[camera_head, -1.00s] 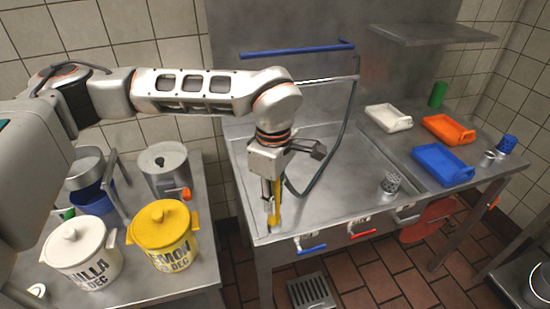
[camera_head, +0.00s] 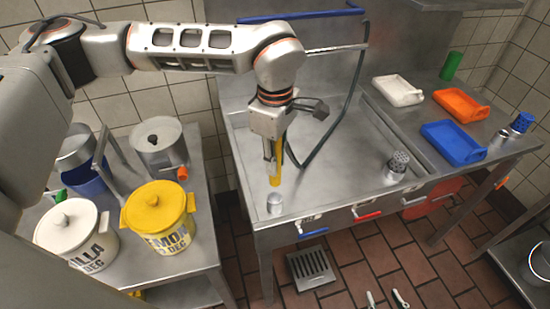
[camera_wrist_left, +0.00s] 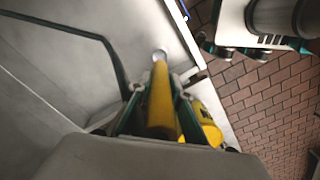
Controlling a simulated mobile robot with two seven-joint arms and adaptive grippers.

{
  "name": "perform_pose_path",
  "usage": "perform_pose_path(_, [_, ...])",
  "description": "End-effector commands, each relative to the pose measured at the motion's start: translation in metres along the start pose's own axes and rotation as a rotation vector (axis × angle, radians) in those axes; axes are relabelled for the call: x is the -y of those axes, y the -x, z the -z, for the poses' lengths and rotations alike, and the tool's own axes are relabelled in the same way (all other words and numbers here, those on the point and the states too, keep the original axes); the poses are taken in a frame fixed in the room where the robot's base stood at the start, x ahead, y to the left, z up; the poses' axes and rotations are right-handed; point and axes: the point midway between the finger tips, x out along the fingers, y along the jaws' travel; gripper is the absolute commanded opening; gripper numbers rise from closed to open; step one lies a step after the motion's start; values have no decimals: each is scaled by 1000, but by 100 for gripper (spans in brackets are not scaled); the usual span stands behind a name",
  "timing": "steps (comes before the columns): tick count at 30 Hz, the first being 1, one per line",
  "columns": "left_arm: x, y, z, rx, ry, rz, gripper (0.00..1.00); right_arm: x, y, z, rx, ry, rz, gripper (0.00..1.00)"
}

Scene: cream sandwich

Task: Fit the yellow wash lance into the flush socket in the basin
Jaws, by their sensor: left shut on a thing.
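My left gripper (camera_head: 272,150) is shut on the yellow wash lance (camera_head: 277,172), held roughly upright over the basin's (camera_head: 330,180) front left corner. The lance's lower end appears just above a short metal socket (camera_head: 275,203), with a small gap in the head view. In the left wrist view, the lance (camera_wrist_left: 162,105) lies between the fingers and points at a bright metal end (camera_wrist_left: 160,54); depth there cannot be told. Two fingertips of my right gripper (camera_head: 385,298) show apart and empty at the bottom edge, over the floor.
A perforated metal cup (camera_head: 397,166) stands at the basin's right. White (camera_head: 397,91), orange (camera_head: 460,105) and blue (camera_head: 453,143) trays lie on the right counter. A yellow pot (camera_head: 160,215) and a white pot (camera_head: 75,232) stand left. A dark hose (camera_head: 342,110) hangs behind the lance.

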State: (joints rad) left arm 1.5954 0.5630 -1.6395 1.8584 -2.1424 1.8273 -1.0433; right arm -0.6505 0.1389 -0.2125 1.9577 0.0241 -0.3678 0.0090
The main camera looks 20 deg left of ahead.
Motion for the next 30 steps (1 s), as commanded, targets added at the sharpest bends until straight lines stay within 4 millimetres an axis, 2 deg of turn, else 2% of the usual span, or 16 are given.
perform_pose_path(7, [0, -20, 0, 0, 0, 1, 0, 1, -8, -6, -9, 0, -1, 40])
perform_pose_path(18, [0, -50, 0, 0, 0, 1, 0, 4, -18, -27, 2, -1, 1, 40])
perform_pose_path(30, [0, -54, 0, 0, 0, 0, 0, 5, -19, -32, 8, -1, 2, 40])
